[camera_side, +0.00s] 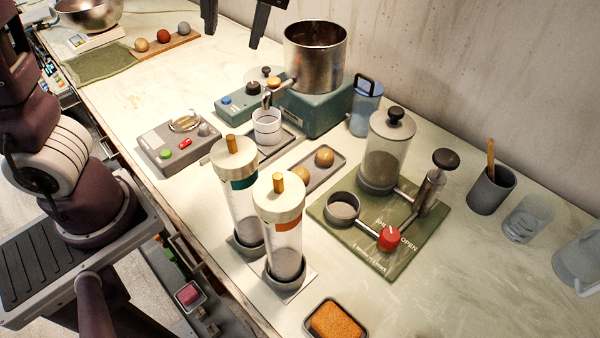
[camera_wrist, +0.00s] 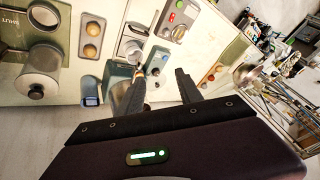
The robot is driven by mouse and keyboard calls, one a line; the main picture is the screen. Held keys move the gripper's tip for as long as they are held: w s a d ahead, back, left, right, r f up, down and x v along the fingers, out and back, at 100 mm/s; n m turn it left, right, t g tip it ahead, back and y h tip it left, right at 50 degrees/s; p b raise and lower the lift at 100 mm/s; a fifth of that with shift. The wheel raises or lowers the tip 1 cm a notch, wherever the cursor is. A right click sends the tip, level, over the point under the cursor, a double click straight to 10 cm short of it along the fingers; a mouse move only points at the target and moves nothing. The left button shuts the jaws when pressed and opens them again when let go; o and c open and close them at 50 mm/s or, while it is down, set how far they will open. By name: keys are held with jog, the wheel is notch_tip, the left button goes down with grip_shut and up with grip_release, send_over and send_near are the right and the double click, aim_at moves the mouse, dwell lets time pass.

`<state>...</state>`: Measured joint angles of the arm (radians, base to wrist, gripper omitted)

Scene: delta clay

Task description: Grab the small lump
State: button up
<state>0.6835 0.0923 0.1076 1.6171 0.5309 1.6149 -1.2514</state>
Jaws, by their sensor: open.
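Two tan lumps lie in a small grey tray (camera_side: 313,167) in mid-bench: one toward the back (camera_side: 324,156) and one toward the front (camera_side: 301,176). I cannot tell for sure which is smaller. Both show in the wrist view, one higher (camera_wrist: 93,28) and one lower (camera_wrist: 90,51), left of my fingers. Three more balls, tan (camera_side: 142,45), red (camera_side: 163,36) and grey (camera_side: 183,28), sit on a wooden board (camera_side: 170,45) at the back left. My gripper (camera_side: 268,25) is open and empty, high near the steel pot; it also shows in the wrist view (camera_wrist: 160,78).
A steel pot (camera_side: 315,50) on a teal machine stands behind the tray, with a white cup (camera_side: 267,127) beside it. Two tall clear cylinders (camera_side: 285,235) stand in front. A green board (camera_side: 390,265) with a lidded jar (camera_side: 388,150) is to the right.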

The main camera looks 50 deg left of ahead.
jog(key=w+d+f+n+t+y, duration=0.2)
jog(key=d+n+y, duration=0.1)
jog(key=d, duration=0.3)
jog(key=w+d+f+n+t+y, duration=0.1)
jog(key=d+f+n+y, duration=0.15)
jog(key=d, duration=0.45)
jog(key=shift+n, duration=0.25)
jog(key=f, duration=2)
jog(key=shift+w+a+f, duration=0.2)
jog(key=shift+a+f, duration=0.05)
jog(key=shift+f, duration=0.05)
jog(key=x, duration=0.6)
jog(key=shift+f, duration=0.35)
jog(key=shift+w+a+f, duration=0.15)
jog(key=shift+a+f, duration=0.05)
jog(key=shift+a, duration=0.2)
grip_shut()
